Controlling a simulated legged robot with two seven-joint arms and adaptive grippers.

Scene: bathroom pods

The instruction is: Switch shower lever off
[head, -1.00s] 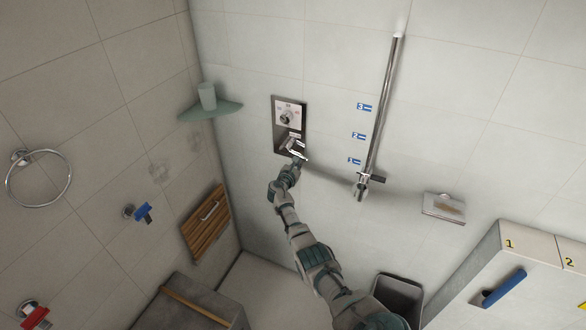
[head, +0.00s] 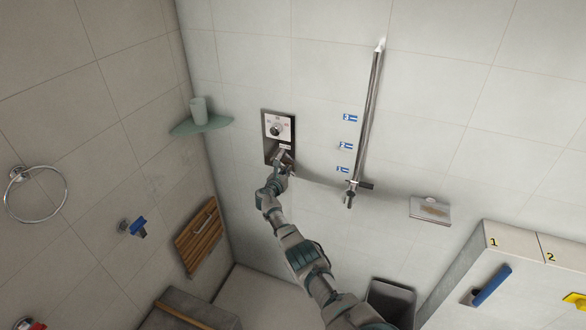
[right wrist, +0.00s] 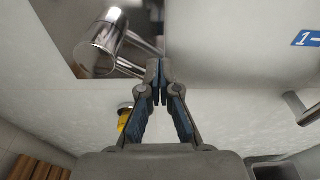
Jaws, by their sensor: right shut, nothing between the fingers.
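The shower control panel (head: 266,124) is a dark metal plate on the back wall with a round dial (head: 276,130) in its upper half. The chrome shower lever (right wrist: 104,38) sits in the lower part of the panel, with a thin handle reaching right and down. In the head view my gripper partly covers the lever. My right gripper (head: 284,164) is at the panel's lower edge. In the right wrist view its fingertips (right wrist: 158,66) are shut and empty, close by the end of the lever handle; I cannot tell whether they touch. My left gripper is not in view.
A vertical rail (head: 370,115) with a holder stands right of the panel, beside blue number labels. A soap dish (head: 430,209) is further right. A glass shelf (head: 203,125) with a cup is at left. A wooden seat (head: 199,235) and numbered box (head: 520,262) sit lower.

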